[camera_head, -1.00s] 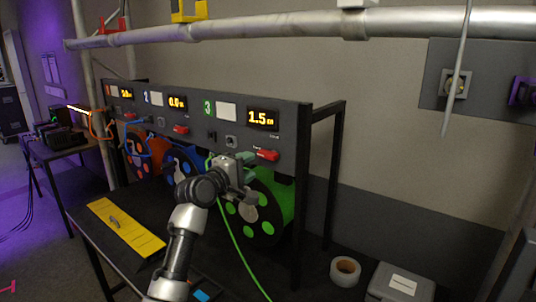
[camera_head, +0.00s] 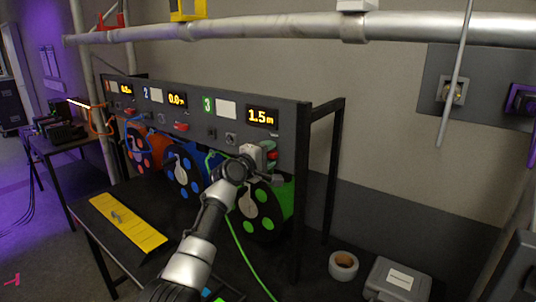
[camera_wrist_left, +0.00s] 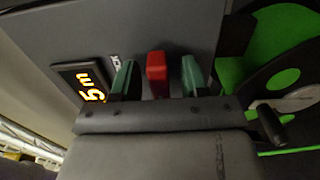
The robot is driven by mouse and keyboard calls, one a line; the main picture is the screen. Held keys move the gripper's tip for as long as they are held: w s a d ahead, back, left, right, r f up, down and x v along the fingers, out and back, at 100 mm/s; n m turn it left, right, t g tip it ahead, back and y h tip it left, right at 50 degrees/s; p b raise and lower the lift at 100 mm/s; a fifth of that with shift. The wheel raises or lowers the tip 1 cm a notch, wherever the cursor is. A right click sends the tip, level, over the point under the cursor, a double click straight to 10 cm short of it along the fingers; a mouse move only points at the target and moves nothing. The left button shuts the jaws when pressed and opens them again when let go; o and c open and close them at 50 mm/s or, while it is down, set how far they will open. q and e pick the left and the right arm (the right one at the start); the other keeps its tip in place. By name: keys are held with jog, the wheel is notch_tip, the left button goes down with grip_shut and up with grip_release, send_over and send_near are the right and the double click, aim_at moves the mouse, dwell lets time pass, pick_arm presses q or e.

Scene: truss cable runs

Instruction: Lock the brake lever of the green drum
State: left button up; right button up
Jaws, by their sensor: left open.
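The green drum (camera_head: 283,200) sits under panel 3 in the head view, partly behind my left arm. Its green rim and a dark crank handle (camera_wrist_left: 272,127) show at the right of the left wrist view. The red brake lever (camera_wrist_left: 157,68) is on the panel beside the lit display. My left gripper (camera_head: 270,157) is at the panel, its greenish fingers open. In the left wrist view the gripper (camera_wrist_left: 157,78) has one finger on each side of the red lever, with small gaps. In the head view the lever is mostly hidden by the gripper.
The display (camera_head: 262,118) reads 1.5 m. A green cable (camera_head: 238,245) runs down from the drum. Blue (camera_head: 183,170) and orange (camera_head: 138,150) drums stand to the left.

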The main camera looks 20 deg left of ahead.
pick_arm(q)
jog(key=shift+c, duration=0.3)
grip_shut()
